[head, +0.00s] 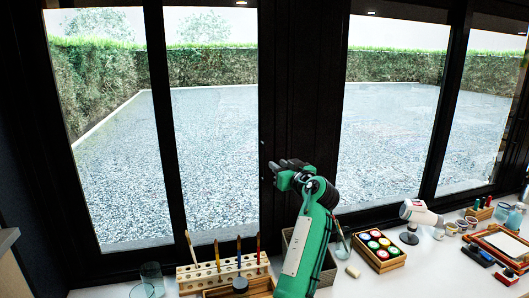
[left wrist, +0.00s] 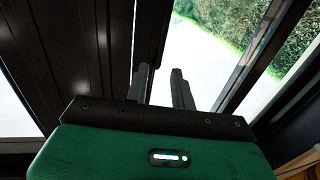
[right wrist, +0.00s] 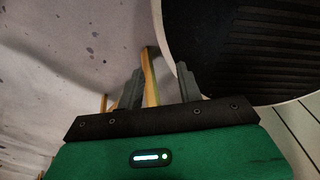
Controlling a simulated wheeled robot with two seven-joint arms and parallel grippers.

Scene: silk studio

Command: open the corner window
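A dark-framed window stands on the left (head: 164,130) and another on the right (head: 440,100), with a wide black post (head: 300,80) between them. Both look shut in the head view; I cannot tell which is the corner window. My left gripper (head: 283,168) is in front of the post, beside the left window's right edge, with its fingers pointing left. In the left wrist view its two fingers (left wrist: 164,88) are apart with nothing held, facing the black frame and glass. No handle shows clearly. My right gripper (right wrist: 158,88) is open and low; a wooden stick shows between its fingers.
A counter (head: 345,285) runs below the windows. It carries a brush rack (head: 210,272), a glass jar (head: 151,275), a box of colour pots (head: 379,250), a white hair dryer (head: 420,213) and a framed tray (head: 505,245). A round dark-topped thing (right wrist: 245,40) is near my right gripper.

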